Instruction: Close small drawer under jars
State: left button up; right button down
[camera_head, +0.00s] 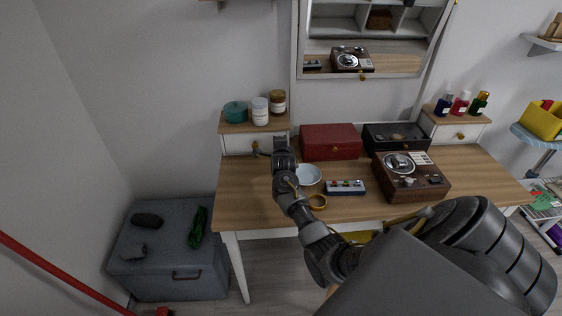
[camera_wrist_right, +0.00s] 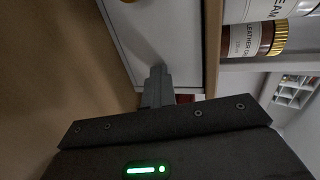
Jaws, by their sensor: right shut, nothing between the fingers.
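The small white drawer (camera_head: 238,143) is at the left end of the desk, under a wooden top bearing jars. A white jar (camera_head: 260,111), a brown jar (camera_head: 277,102) and a teal pot (camera_head: 236,112) stand on that top. My right gripper (camera_head: 262,153) is shut and empty at the right part of the drawer front, covering some of it. In the right wrist view the shut fingers (camera_wrist_right: 157,86) are at the white drawer front (camera_wrist_right: 155,35), with a brass knob (camera_wrist_right: 127,1) at the top edge. I cannot tell whether they touch, or how far out the drawer is. My left gripper is out of view.
Near my right arm on the desk are a bowl (camera_head: 308,175), a red box (camera_head: 330,140), a blue-white device (camera_head: 345,187), a yellow ring (camera_head: 317,201) and a brown record player (camera_head: 411,180). A mirror (camera_head: 370,45) stands behind. The desk's front left is clear.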

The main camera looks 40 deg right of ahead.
jog(key=shift+r+p, duration=0.3)
jog(key=shift+r, duration=0.2)
jog(key=s+a, duration=0.1)
jog(key=s+a+p, duration=0.1)
jog(key=s+p, duration=0.1)
jog(key=shift+s+a+f, duration=0.25)
jog(key=shift+a+f, duration=0.05)
jog(key=shift+a, duration=0.1)
jog(key=v, duration=0.9)
jog(key=shift+s+a+f, duration=0.1)
jog(key=shift+s+a, duration=0.05)
jog(key=shift+s, duration=0.1)
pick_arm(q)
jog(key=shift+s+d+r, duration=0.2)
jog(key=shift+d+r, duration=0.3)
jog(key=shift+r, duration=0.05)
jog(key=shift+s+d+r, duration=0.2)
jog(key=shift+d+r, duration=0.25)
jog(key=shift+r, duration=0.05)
